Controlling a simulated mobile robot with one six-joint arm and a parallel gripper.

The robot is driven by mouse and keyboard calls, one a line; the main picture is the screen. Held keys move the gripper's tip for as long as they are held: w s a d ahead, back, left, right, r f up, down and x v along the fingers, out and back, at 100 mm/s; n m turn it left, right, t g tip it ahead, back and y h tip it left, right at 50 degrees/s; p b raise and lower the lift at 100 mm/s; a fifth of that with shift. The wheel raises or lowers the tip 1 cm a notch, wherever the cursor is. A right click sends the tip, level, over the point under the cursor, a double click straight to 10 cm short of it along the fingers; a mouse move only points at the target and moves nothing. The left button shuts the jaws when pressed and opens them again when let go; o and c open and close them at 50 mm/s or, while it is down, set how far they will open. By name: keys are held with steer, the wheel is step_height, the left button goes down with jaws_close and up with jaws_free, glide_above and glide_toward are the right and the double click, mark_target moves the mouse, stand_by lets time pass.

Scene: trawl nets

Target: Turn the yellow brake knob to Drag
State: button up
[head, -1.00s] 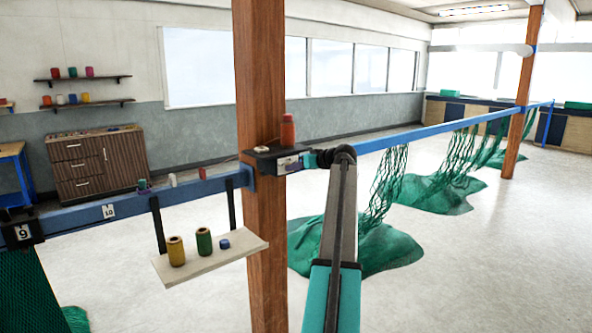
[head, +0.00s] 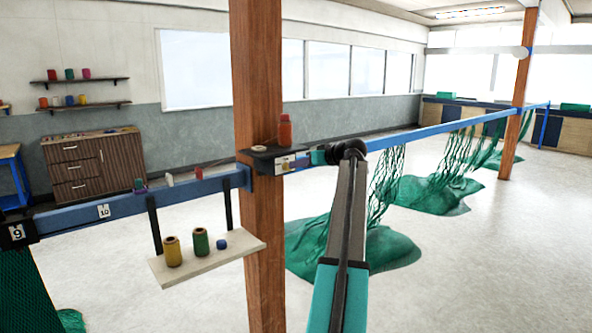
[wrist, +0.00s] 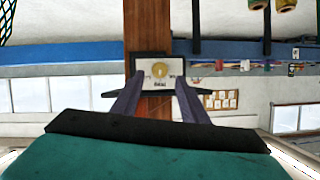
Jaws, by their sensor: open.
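The yellow brake knob (wrist: 160,70) is a small round disc on a white plate (wrist: 146,67) in a dark frame, fixed to the wooden post. Dark lettering below it is too blurred to read, and I cannot tell which way the knob points. My gripper (wrist: 159,84) is open and empty, its two fingers one on each side of the plate in the wrist view, with the knob between them in the picture. I cannot tell that anything touches. In the head view my gripper (head: 304,161) is just right of the plate (head: 283,164), partly covering it; the knob is not clear there.
The wooden post (head: 258,90) stands behind the plate. A dark shelf (head: 264,152) above it holds an orange bottle (head: 285,130). A blue rail (head: 430,131) runs both ways, with green nets (head: 380,245) at right. A hanging board (head: 205,258) holds spools.

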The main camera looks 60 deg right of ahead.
steer(key=b+v, duration=0.2)
steer(key=v, duration=0.6)
steer(key=shift+s+r, duration=0.2)
steer(key=shift+s, duration=0.1)
step_height(320, 180, down, 6)
steer(key=a+m+t+h+p, duration=0.2)
steer(key=m+t, duration=0.1)
steer(key=m, duration=2.4)
steer(key=shift+s+m+t+h+p, duration=0.3)
steer(key=shift+s+m+t+p, duration=0.05)
steer(key=shift+s+m+t, duration=0.05)
